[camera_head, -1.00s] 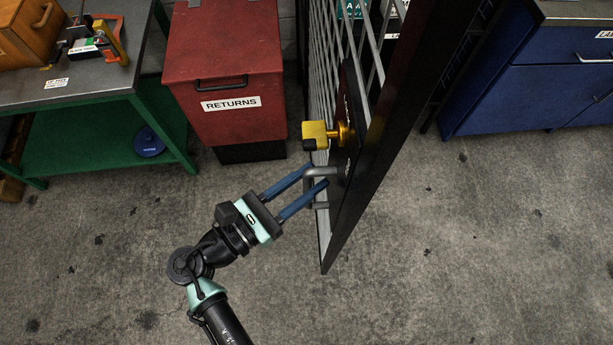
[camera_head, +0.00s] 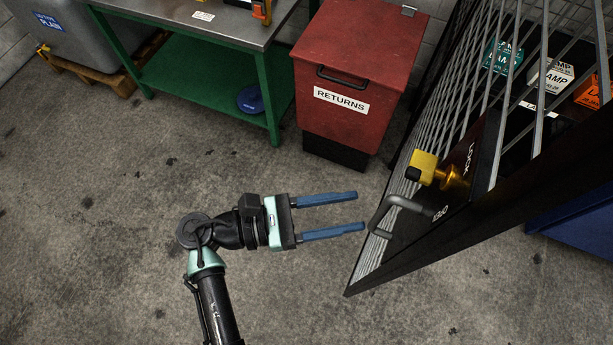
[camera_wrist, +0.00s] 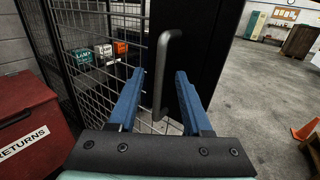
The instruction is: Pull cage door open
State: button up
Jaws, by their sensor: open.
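The cage door (camera_head: 450,215) is a black frame with wire mesh, standing at an angle at the right of the head view. A grey bar handle (camera_head: 401,203) sits on its black lock plate, below a yellow lock knob (camera_head: 437,170). My gripper (camera_head: 361,211) is open, its two blue fingers pointing right at the handle with a small gap in the head view. In the wrist view the handle (camera_wrist: 160,72) stands upright between the open fingers (camera_wrist: 157,85), beyond or near their tips. I see no contact.
A red RETURNS bin (camera_head: 350,75) stands behind, left of the door. A green table (camera_head: 200,40) is further left, and a blue cabinet (camera_head: 580,222) is behind the door. Labelled boxes (camera_head: 552,76) show through the mesh. Floor around my arm is clear.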

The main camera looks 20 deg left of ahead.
jog(key=v, duration=0.6)
jog(key=shift+b, duration=0.35)
